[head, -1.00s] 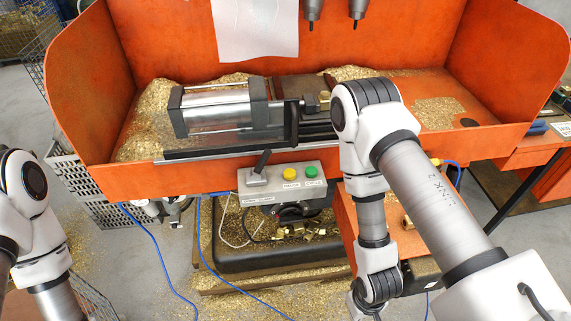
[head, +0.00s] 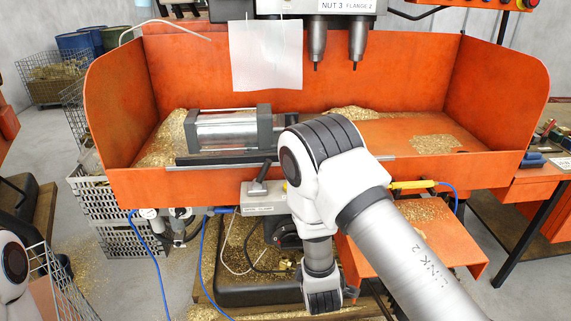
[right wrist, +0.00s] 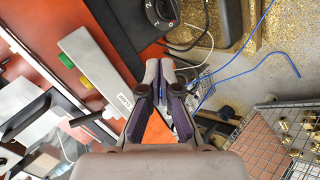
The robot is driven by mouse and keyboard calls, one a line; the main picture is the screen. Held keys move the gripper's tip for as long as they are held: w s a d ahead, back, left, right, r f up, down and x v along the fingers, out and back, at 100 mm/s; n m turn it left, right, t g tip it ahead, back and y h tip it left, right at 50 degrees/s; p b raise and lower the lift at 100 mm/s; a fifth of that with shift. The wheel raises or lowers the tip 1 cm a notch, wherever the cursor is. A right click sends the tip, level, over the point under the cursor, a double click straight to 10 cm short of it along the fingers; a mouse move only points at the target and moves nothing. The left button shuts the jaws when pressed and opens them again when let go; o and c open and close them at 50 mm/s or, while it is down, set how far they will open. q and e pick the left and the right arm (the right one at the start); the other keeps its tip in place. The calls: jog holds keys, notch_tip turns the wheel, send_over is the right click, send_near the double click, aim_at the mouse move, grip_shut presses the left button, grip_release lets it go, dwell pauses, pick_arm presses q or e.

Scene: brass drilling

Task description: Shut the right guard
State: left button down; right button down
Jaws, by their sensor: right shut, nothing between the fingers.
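I cannot tell for sure which part is the right guard. A pale, see-through sheet (head: 267,55) hangs upright at the back of the orange enclosure, left of two drill chucks (head: 337,42). The enclosure's right side wall (head: 490,95) stands upright. My right arm crosses the front of the enclosure, and its gripper is hidden in the head view. In the right wrist view my right gripper (right wrist: 166,68) is shut and empty, in front of the bench near the control box (right wrist: 92,65). My left gripper is out of view; only part of the left arm shows.
A clamp cylinder (head: 228,130) lies on the enclosure floor among brass chips. The control box also shows in the head view (head: 262,199), with a lever (head: 262,178). Blue hoses hang below. A wire basket (right wrist: 270,145) stands at the wrist view's lower right.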

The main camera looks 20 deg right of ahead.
jog(key=w+a+r+n+t+h+b, duration=0.1)
jog(key=w+a+r+n+t, duration=0.2)
jog(key=w+r, duration=0.6)
jog(key=w+a+r+n+t+h+b, duration=0.1)
jog(key=w+a+r+t, duration=0.3)
jog(key=r, duration=0.9)
jog(key=w+d+p, duration=0.4)
jog(key=w+d, duration=0.4)
jog(key=w, duration=0.2)
jog(key=shift+d+f+p, duration=0.3)
jog(key=shift+d+p, duration=0.05)
jog(key=shift+d, duration=0.05)
